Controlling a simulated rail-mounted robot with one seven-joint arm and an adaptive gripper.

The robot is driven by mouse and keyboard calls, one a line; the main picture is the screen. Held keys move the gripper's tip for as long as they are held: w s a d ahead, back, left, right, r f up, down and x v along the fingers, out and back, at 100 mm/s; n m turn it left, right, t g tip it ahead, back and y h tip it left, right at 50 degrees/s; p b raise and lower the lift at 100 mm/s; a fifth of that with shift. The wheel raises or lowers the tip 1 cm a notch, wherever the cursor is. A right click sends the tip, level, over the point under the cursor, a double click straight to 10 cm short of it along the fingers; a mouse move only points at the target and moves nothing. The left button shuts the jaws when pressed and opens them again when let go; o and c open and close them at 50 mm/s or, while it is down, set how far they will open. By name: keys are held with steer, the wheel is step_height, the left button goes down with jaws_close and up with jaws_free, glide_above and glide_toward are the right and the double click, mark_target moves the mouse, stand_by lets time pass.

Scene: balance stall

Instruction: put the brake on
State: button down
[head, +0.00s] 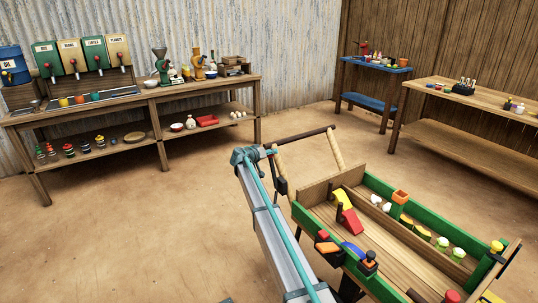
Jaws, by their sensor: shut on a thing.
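A wooden cart with green sides (372,184) stands at the lower right. Its dark handle bar (303,136) is carried on two pale wooden posts at the cart's far end. My gripper (269,152) is at the left end of this bar and appears shut on it; the fingers are small and partly hidden. A small black part (281,186) sits on the near post, just below my gripper. I cannot tell which part of the cart is the brake. The wheels are mostly out of view or hidden.
The cart carries a red and yellow piece (348,218), an orange pot (400,197) and several small items. A long wooden bench (205,90) with dispensers stands along the back wall. A blue table (375,65) and another wooden table (480,90) stand at right. The floor at left is clear.

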steer(key=shift+w, duration=0.1)
steer(key=c, duration=0.6)
jaws_free()
steer(key=shift+a, duration=0.1)
steer(key=v, duration=1.2)
